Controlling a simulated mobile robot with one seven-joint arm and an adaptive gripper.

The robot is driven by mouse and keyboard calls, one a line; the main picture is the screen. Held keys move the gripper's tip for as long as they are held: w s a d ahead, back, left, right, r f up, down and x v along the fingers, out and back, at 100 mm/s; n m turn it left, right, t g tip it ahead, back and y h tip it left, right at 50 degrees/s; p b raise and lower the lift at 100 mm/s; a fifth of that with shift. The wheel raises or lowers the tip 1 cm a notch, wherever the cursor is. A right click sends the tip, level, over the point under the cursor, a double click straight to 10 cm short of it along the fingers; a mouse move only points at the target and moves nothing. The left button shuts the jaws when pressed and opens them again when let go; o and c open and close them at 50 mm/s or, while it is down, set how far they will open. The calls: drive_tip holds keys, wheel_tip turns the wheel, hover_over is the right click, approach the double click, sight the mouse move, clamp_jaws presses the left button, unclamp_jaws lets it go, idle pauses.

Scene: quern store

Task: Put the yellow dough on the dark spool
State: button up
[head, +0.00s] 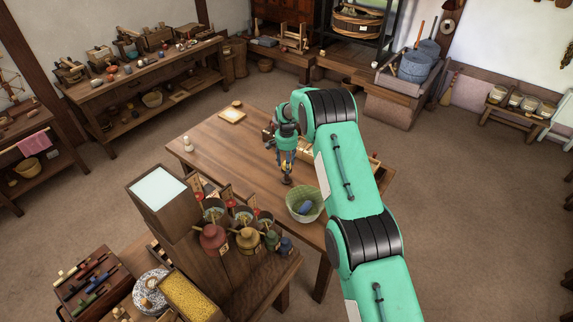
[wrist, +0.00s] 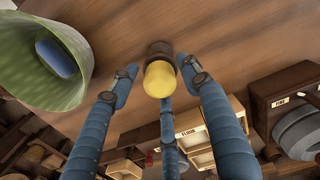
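The yellow dough (wrist: 159,79) is a small rounded lump in the wrist view. It appears to rest on the end of the dark brown spool (wrist: 159,50), which stands on the wooden table. My gripper (wrist: 158,84) has its blue fingers spread around the dough, with gaps seen at the left and right fingers. Whether the third finger behind touches it cannot be told. In the head view my gripper (head: 286,168) points down just above the small dark spool (head: 287,180), and the dough is hard to make out between the fingers.
A green woven bowl (head: 318,200) with a blue item (head: 304,208) inside stands close to the spool. A board (head: 232,115) and a small pale figure (head: 187,144) are on the table (head: 215,150). A crowded rack (head: 215,262) stands in front. The table's left middle is clear.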

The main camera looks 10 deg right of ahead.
drive_tip(key=shift+r, duration=0.1)
wheel_tip(320, 180, up, 12)
drive_tip(key=shift+p, duration=0.35)
idle(0.6)
drive_tip(key=shift+r, duration=0.2)
idle(0.6)
